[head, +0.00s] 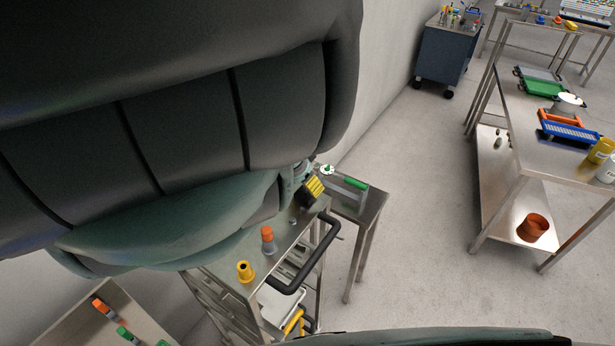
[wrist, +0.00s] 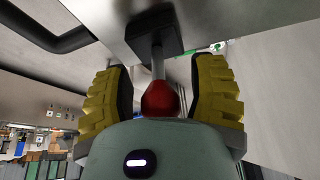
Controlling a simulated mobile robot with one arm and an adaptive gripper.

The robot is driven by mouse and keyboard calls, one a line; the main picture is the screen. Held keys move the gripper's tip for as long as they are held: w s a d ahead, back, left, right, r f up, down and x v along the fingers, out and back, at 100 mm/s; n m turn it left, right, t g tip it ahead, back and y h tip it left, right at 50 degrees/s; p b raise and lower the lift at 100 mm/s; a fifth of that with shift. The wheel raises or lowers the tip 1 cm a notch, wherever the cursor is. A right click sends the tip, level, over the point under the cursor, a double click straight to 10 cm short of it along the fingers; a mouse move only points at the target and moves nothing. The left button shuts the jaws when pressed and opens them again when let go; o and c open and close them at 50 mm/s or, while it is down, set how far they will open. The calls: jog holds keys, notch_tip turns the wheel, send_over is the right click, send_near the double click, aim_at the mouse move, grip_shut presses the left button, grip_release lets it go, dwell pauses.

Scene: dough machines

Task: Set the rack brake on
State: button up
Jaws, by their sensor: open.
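The rack is a metal cart, its steel top (head: 218,268) low in the middle of the head view, with a black push handle (head: 322,262) on its right side. In the wrist view, a lever with a red knob (wrist: 160,97) stands on a metal rod from a dark block (wrist: 153,33) on a metal surface; I take it to be the brake lever. My gripper (head: 312,189) is at the rack's far end in the head view. Its yellow ridged fingers (wrist: 163,80) are open, one each side of the knob, with gaps visible. The lever does not show in the head view.
An orange-topped item (head: 267,240) and a yellow item (head: 245,271) stand on the rack top. A small steel table (head: 368,208) with a green-handled tool adjoins its far end. A larger table (head: 520,115) stands right. The floor between is clear.

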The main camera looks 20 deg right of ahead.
jog(key=shift+c, duration=0.3)
grip_shut()
dwell(0.5)
